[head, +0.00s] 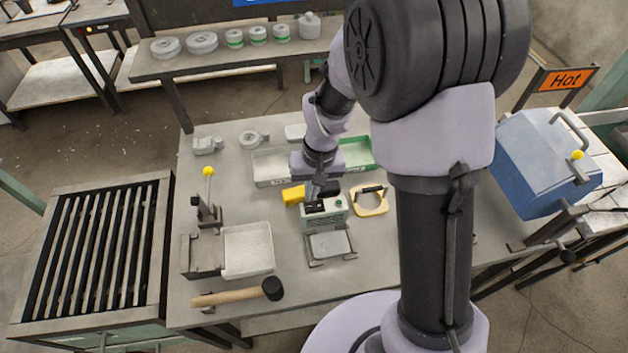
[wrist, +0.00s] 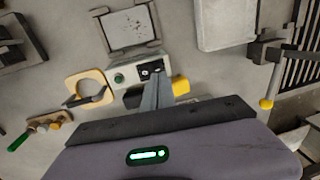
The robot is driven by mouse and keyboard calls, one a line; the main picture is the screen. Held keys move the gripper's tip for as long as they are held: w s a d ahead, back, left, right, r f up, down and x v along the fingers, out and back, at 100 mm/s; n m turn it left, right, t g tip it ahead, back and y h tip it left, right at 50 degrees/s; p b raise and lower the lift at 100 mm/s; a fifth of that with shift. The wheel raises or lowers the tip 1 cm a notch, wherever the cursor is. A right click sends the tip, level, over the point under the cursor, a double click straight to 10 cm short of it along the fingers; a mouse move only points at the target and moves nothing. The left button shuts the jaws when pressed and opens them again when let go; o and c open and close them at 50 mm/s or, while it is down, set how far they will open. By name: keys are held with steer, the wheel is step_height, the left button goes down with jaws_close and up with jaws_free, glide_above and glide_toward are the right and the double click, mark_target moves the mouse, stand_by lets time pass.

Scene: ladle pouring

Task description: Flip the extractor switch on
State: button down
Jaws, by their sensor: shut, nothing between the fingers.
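A small pale switch box (head: 325,212) stands on the workbench, with a green button and a dark panel on top. In the wrist view the box (wrist: 133,74) shows its green button and the black and white switch panel (wrist: 152,69). I cannot read a label or tell the switch's position. My gripper (head: 314,194) points down at the dark panel from above. In the wrist view my gripper's fingers (wrist: 157,83) are closed together and empty, with their tips right by the panel. I cannot tell whether they touch it. The fingers hide part of the box.
A yellow object (head: 293,195) lies close beside the box, and a yellow-framed tool (head: 369,202) sits to its right. A plate in a metal frame (head: 330,244) is in front. A white tray (head: 248,250) and a mallet (head: 240,296) lie to the left.

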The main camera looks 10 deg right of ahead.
mark_target(310, 207)
steer(key=shift+a+f+b, duration=0.2)
steer(key=shift+f+b, duration=0.2)
steer(key=shift+f, duration=1.3)
steer(key=shift+a+f+b, duration=0.1)
steer(key=shift+f+b, duration=0.15)
steer(key=shift+b, duration=0.05)
steer(key=shift+d+r, duration=0.1)
steer(key=shift+d, duration=0.15)
steer(key=shift+d+r, duration=0.15)
steer(key=shift+d, duration=0.5)
steer(key=shift+a, duration=0.1)
